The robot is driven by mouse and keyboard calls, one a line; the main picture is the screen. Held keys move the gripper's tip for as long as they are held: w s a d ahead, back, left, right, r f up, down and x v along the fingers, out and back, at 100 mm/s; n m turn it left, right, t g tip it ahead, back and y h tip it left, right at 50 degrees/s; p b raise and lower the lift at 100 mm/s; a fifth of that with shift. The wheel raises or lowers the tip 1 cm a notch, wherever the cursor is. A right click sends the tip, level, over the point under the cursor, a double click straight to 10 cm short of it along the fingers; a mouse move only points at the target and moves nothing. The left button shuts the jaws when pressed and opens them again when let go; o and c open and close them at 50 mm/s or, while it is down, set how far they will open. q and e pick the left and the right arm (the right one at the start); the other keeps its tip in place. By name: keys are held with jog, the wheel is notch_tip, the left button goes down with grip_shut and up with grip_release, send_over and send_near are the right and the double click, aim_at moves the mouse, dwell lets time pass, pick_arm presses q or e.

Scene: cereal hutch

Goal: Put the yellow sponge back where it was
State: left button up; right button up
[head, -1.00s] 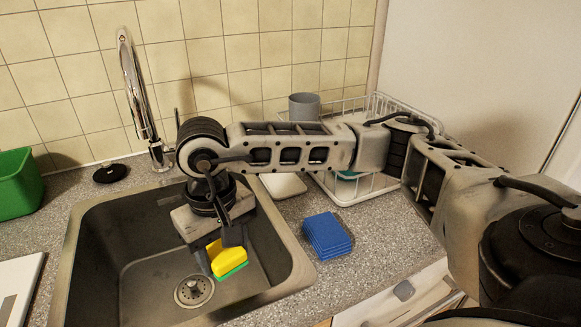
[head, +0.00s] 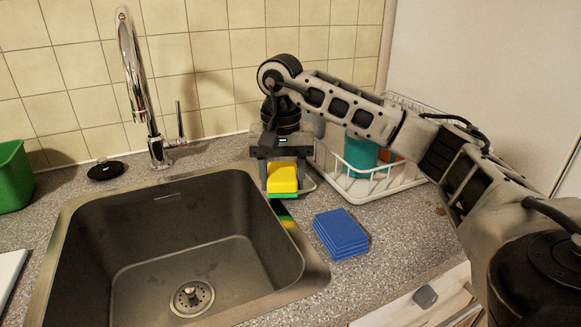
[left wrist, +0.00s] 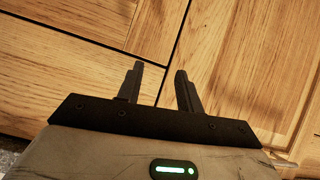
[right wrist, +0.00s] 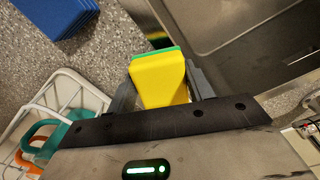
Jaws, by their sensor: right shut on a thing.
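The yellow sponge (head: 283,178) with a green underside is held between the fingers of my right gripper (head: 281,172), above the counter just right of the sink's back right corner. In the right wrist view the sponge (right wrist: 160,80) sits between both fingers of the right gripper (right wrist: 160,88), its green side facing away.
The steel sink (head: 130,262) is empty, with a tall faucet (head: 135,75) behind it. Blue cloths (head: 341,233) lie stacked right of the sink. A white dish rack (head: 395,185) with a teal cup (head: 361,152) stands at the back right. A green bin (head: 12,178) stands at left.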

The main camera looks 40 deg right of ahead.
aim_at(291, 163)
jog(key=shift+w+d, duration=0.4)
jog(key=shift+d, duration=0.3)
jog(key=d, duration=0.1)
jog(key=w+d, duration=0.1)
jog(key=d, duration=0.1)
jog(key=shift+w+d+p, duration=0.1)
jog(key=shift+w+p, duration=0.25)
jog(key=shift+f, duration=0.75)
jog(key=shift+f, duration=0.2)
jog(key=o, duration=0.9)
jog(key=shift+o, duration=0.2)
